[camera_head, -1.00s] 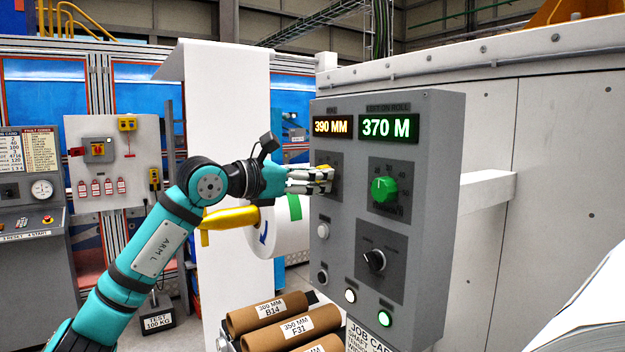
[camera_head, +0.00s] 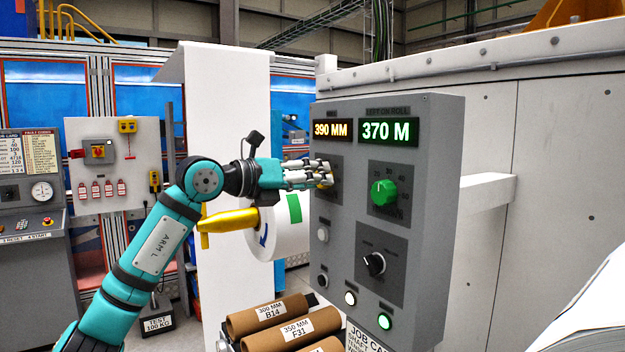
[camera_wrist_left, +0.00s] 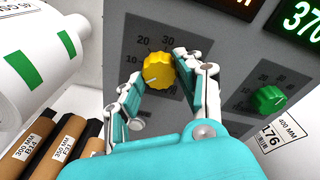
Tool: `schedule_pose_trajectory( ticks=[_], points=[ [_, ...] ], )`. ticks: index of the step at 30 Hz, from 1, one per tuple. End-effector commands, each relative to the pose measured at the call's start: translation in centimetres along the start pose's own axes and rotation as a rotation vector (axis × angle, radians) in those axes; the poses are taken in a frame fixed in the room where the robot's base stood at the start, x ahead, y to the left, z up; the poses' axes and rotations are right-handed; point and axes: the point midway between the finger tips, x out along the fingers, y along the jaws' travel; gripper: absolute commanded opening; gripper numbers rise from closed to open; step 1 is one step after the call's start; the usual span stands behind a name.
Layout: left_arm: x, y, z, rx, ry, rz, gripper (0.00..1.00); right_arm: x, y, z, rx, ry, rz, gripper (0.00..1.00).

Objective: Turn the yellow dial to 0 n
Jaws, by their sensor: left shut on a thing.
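The yellow dial (camera_wrist_left: 158,71) is on the grey control panel (camera_head: 437,200), with a printed scale around it; 10, 20 and 30 can be read in the left wrist view. My left gripper (camera_head: 322,175) reaches the panel from the left, and its fingers are shut on the yellow dial. It also shows in the left wrist view (camera_wrist_left: 160,74), one finger on each side of the dial. The fingers hide part of the scale. In the head view the dial is mostly covered by the fingers. My right gripper is not in view.
A green dial (camera_head: 383,192) sits right of the yellow one, with a black selector knob (camera_head: 374,263) below. Displays above read 390 MM (camera_head: 332,129) and 370 M (camera_head: 388,131). Cardboard cores (camera_head: 304,329) lie below the arm. A white roll (camera_head: 284,228) is behind the gripper.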

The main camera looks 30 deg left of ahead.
Motion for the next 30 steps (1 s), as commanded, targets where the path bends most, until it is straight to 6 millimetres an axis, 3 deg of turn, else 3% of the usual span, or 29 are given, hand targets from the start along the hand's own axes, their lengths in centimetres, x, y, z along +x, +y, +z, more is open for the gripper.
schedule_pose_trajectory(
  ticks=[18, 19, 24, 30],
  points=[
    [-0.22, -0.14, 0.54, -0.037, -0.013, -0.007, 0.04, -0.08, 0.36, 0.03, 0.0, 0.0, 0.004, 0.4],
    [-0.22, -0.14, 0.55, -0.037, -0.013, -0.007, 0.4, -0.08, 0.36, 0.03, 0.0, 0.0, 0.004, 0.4],
    [-0.14, -0.09, 0.36, -0.036, -0.008, -0.006, 0.6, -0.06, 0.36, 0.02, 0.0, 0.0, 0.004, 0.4],
    [-0.09, -0.05, 0.21, -0.036, -0.004, -0.005, 0.6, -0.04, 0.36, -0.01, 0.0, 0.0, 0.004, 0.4]
  ],
)
